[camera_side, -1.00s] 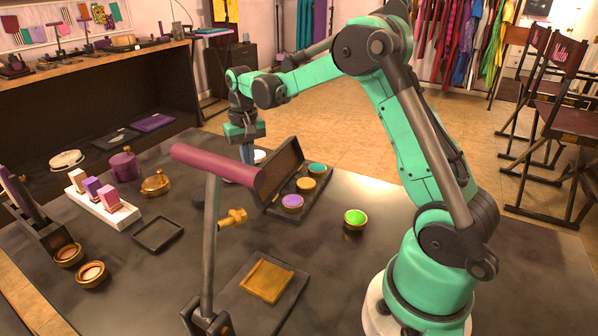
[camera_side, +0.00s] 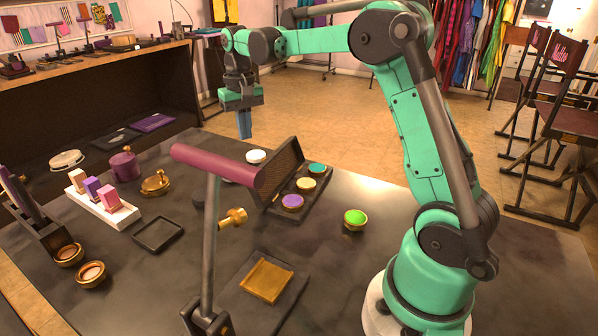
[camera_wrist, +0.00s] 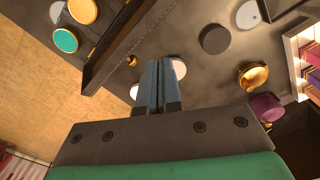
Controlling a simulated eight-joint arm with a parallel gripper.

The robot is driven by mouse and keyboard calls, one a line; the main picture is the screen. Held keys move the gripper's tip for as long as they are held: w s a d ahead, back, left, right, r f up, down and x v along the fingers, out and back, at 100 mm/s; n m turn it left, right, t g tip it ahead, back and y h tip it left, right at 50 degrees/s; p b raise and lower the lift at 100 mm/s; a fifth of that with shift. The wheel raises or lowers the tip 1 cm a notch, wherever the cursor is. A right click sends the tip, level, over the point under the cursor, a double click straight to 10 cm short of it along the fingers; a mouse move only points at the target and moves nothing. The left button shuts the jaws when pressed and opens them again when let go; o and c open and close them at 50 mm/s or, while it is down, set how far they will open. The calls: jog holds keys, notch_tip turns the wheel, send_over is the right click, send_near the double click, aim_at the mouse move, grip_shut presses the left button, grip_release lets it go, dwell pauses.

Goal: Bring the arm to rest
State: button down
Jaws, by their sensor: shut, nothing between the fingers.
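My gripper (camera_side: 244,124) hangs in the air above the back of the dark table (camera_side: 345,265), its fingers pointing down. In the wrist view the blue-grey fingers of my gripper (camera_wrist: 160,70) are together with nothing held. A white round piece (camera_side: 256,156) stands on the table beside the open dark case (camera_side: 285,165). In the wrist view a white round piece (camera_wrist: 178,68) is partly hidden behind the fingers. My arm is raised and bent, with the forearm roughly level.
A purple padded bar (camera_side: 218,168) on a grey post rises in front of the case. A green-topped pot (camera_side: 355,219), a purple jar (camera_side: 124,165), a brass pot (camera_side: 156,184) and a white block stand (camera_side: 100,210) are on the table. Open air surrounds my gripper.

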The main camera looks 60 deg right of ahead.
jog(key=s+a+n+t, duration=0.6)
jog(key=s+a+t, duration=0.1)
jog(key=s+a, duration=0.5)
jog(key=shift+s+a+f, duration=0.3)
jog(key=shift+s+a, duration=0.05)
jog(key=shift+a, duration=0.4)
jog(key=w+d+m+g, duration=0.6)
jog(key=w+d+g, duration=0.1)
jog(key=w+d, duration=0.6)
notch_tip(320, 180, down, 8)
jog(key=shift+s+f, duration=0.15)
jog(key=shift+f, duration=0.1)
jog(key=shift+d, duration=0.1)
dwell(1.7)
